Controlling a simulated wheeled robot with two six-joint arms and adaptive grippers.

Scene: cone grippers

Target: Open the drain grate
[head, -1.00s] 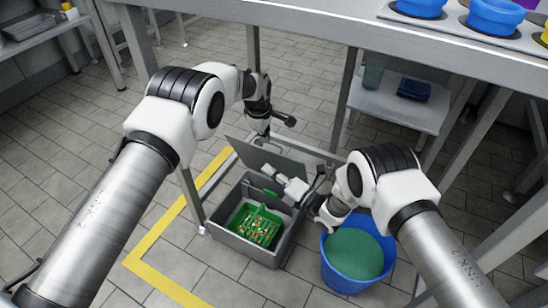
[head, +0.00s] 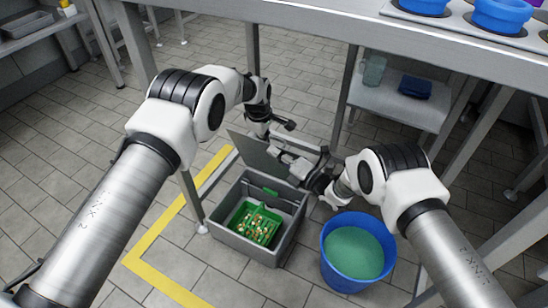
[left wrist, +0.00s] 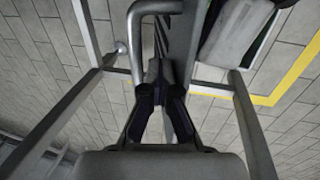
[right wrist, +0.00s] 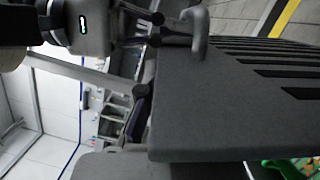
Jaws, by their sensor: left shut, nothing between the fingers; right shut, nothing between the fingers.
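The grey drain grate (head: 262,158) stands tilted up along the back of the grey drain box (head: 240,250), leaving the box open. The grate's slots and small handle show in the right wrist view (right wrist: 240,90). My left gripper (head: 262,132) is shut and empty at the grate's upper back side. In the left wrist view its closed fingers (left wrist: 160,72) are beside a grey bar handle (left wrist: 137,45). My right gripper (head: 278,156) is shut and empty, close against the front of the grate. In its own view the grate partly hides its fingers.
A green basket (head: 243,231) with small scraps sits inside the box. A blue bucket (head: 330,268) stands to the right. The steel table (head: 330,30) and its legs frame the space. Yellow floor tape (head: 150,240) runs left of the box; the floor in front is clear.

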